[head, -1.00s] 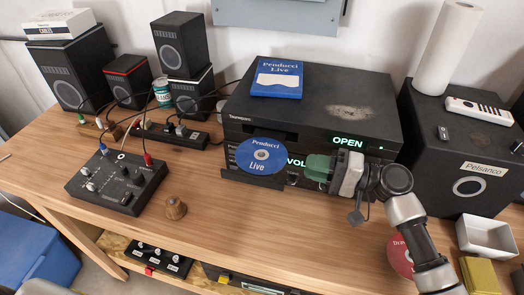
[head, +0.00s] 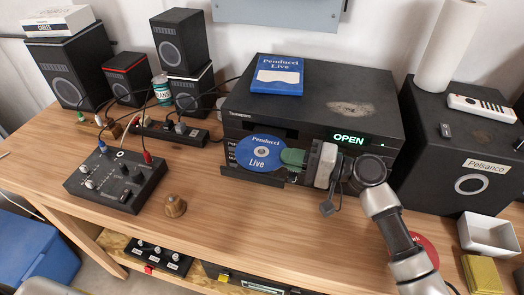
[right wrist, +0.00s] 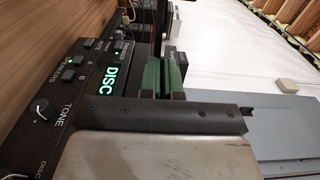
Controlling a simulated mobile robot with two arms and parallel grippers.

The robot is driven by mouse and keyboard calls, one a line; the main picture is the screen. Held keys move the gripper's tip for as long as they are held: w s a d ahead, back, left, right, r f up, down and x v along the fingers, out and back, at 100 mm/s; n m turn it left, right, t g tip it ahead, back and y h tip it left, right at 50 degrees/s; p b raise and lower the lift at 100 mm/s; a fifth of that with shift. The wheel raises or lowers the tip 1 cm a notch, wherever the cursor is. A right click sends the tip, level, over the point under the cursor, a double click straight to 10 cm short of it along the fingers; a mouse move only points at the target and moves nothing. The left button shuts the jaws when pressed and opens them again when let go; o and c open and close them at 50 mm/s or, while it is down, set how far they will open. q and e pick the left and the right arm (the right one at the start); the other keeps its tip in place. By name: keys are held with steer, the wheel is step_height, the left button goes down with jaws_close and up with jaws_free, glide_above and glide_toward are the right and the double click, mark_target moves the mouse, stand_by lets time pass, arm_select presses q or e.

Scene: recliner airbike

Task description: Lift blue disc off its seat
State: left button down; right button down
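The blue disc (head: 260,152), labelled "Penducci Live", lies on the extended tray (head: 272,179) of the black player (head: 310,120), whose display reads OPEN. My right gripper (head: 292,157) is at the disc's right edge, its green fingertips meeting that edge in the picture. I cannot tell whether they touch it. In the right wrist view the two green fingers (right wrist: 165,77) stand a little apart, and I cannot make out the disc between them. My left gripper is not in view.
A blue disc case (head: 277,75) lies on top of the player. A mixer (head: 117,178) and a wooden knob (head: 174,205) are on the table to the left. A red disc (head: 428,250) lies partly behind my right arm, near a white tray (head: 488,235).

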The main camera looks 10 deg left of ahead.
steer(key=shift+r+p, duration=0.4)
steer(key=shift+r, duration=0.35)
stand_by(0.6)
step_height(320, 180, up, 3)
steer(key=shift+f+p, duration=0.1)
steer(key=shift+p, duration=0.75)
